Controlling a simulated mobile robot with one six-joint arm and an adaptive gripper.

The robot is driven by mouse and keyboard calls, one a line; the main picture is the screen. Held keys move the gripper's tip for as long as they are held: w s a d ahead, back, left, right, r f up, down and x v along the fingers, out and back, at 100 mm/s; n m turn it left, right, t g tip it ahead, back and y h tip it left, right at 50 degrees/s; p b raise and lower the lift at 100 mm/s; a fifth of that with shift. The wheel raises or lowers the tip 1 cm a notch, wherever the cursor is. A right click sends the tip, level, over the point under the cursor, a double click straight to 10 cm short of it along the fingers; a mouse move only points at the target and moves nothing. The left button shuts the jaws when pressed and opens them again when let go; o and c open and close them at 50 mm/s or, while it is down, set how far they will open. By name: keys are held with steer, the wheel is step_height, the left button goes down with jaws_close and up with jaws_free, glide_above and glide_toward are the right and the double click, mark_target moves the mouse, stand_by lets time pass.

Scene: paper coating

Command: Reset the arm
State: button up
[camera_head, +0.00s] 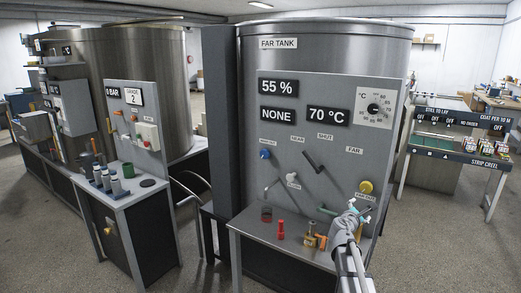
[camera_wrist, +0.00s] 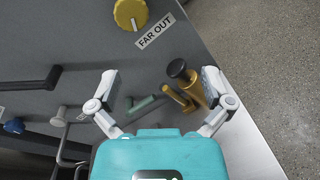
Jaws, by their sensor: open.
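My gripper (camera_head: 352,210) is at the right side of the far tank's grey control panel (camera_head: 290,140), in front of its lower right part. In the wrist view its two fingers (camera_wrist: 160,88) stand wide apart with nothing held between them. Beyond the fingers show a green handle (camera_wrist: 145,104) and a brass fitting with a black cap (camera_wrist: 188,82); I cannot tell how far off they are. The yellow knob (camera_wrist: 130,13) beside the FAR OUT label (camera_wrist: 155,31) is above the fingers, and it also shows in the head view (camera_head: 366,187).
The panel's ledge (camera_head: 265,232) carries a red piece (camera_head: 281,229) and brass fittings (camera_head: 311,237). A black lever (camera_head: 313,162) and a blue knob (camera_head: 265,154) stick out of the panel. Open floor (camera_head: 440,240) lies to the right, before the strip creel bench (camera_head: 440,155).

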steer(key=s+a+f+m+g+y+p, duration=0.1)
steer(key=s+a+f+m+g+y, duration=0.1)
steer(key=s+a+f+m+g, duration=0.4)
steer(key=s+a+f+m+g+y+p, duration=0.1)
steer(key=s+f+m+g+y, duration=0.15)
steer(key=s+m, duration=0.6)
steer(key=s+a+f+m+g+y, duration=0.2)
steer(key=s+a+m+y, duration=0.1)
steer(key=s+a, duration=0.4)
steer(key=s+a+f+m+g+y+p, duration=0.1)
steer(key=s+a+f+m+g+y, duration=0.1)
steer(key=s+a, duration=0.5)
steer(key=shift+a+f+m+y+p, duration=0.15)
steer(key=shift+m+y+p, duration=0.15)
steer(key=shift+m+y, duration=0.35)
